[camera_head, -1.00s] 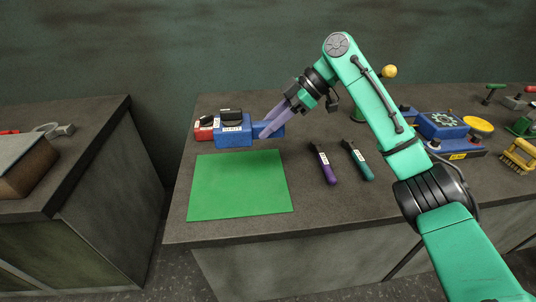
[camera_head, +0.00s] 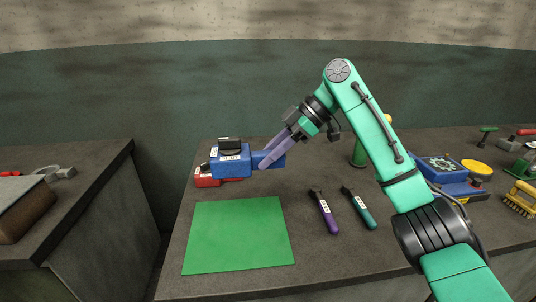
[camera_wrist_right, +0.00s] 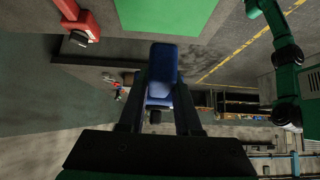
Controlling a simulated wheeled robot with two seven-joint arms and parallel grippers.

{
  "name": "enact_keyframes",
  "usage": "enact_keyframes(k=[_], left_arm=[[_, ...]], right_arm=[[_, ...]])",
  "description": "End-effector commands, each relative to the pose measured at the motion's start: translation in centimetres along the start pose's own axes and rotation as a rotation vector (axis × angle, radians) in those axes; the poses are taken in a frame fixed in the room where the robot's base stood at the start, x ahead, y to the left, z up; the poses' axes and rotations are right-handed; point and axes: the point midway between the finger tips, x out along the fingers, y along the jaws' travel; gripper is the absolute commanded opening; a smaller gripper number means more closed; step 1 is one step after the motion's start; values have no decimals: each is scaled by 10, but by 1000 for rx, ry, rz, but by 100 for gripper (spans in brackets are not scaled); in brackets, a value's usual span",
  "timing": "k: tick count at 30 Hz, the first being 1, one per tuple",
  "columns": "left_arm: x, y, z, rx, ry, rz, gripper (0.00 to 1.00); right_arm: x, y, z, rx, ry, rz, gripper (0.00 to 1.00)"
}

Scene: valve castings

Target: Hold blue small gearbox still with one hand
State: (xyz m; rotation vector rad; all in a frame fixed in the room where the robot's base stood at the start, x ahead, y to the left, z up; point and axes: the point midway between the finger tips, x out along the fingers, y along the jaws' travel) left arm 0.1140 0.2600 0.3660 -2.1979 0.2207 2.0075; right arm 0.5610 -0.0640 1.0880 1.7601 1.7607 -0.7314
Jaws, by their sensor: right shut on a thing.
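In the right wrist view the blue body (camera_wrist_right: 163,65) shows between the two dark fingers. My left gripper is not in view.
The green mat (camera_head: 238,236) is bare. A purple-handled tool (camera_head: 328,215) and a teal-handled tool (camera_head: 362,210) lie right of it. A larger blue unit (camera_head: 445,175) stands farther right.

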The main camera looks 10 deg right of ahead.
Motion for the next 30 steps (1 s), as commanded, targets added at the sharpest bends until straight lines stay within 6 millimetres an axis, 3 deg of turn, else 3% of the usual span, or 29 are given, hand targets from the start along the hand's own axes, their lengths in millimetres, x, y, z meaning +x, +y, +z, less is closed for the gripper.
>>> enact_keyframes(k=[30], left_arm=[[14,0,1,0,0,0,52]], right_arm=[[18,0,18,-3,5,4,0]])
